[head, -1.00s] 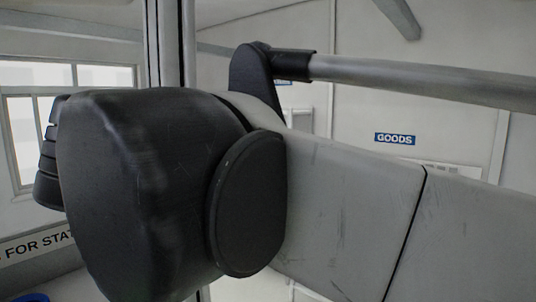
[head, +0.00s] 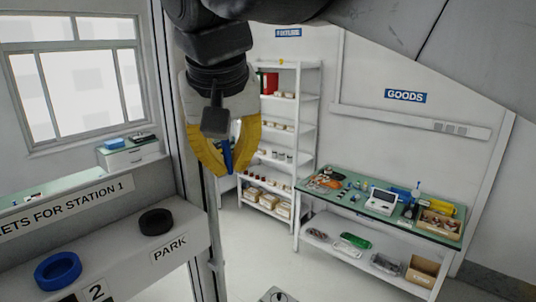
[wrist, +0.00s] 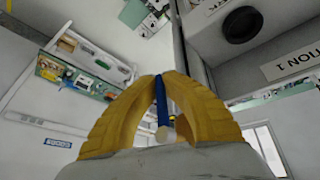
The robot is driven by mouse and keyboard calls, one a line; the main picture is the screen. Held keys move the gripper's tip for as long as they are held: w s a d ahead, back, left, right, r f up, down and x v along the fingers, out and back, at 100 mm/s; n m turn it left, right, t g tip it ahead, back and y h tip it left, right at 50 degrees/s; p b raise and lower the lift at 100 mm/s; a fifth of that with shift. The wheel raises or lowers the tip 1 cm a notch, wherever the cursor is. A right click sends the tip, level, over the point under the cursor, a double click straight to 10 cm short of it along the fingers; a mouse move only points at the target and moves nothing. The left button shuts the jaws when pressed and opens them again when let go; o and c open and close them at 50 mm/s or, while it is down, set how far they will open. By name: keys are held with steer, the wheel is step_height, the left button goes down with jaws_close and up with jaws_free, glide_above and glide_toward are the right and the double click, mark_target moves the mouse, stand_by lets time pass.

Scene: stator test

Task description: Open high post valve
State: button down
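A blue bar, which looks like the valve lever (head: 227,157), shows between the yellow fingers of my gripper (head: 229,172) in the head view. In the wrist view the blue bar (wrist: 161,102) runs between the two fingertips (wrist: 160,77) and has a pale round end near the palm. The fingertips are close together and look shut on it. The upright post (head: 171,120) stands just left of my gripper. The valve body and its joint to the post are hidden or too small to tell.
A ledge (head: 115,255) at lower left holds a blue ring (head: 58,271) and a black ring (head: 156,222). Behind are a white shelf rack (head: 297,150) and a green-topped bench (head: 440,240) with tools.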

steer(key=shift+s+a+f+g+y, duration=0.1)
steer(key=shift+s+a+g+y, duration=0.1)
steer(key=shift+s+g+y, duration=0.3)
steer(key=shift+w, duration=0.15)
steer(key=c, duration=1.5)
jaws_free()
steer(key=v, duration=1.2)
steer(key=shift+w+a, duration=0.1)
steer(key=shift+w, duration=0.05)
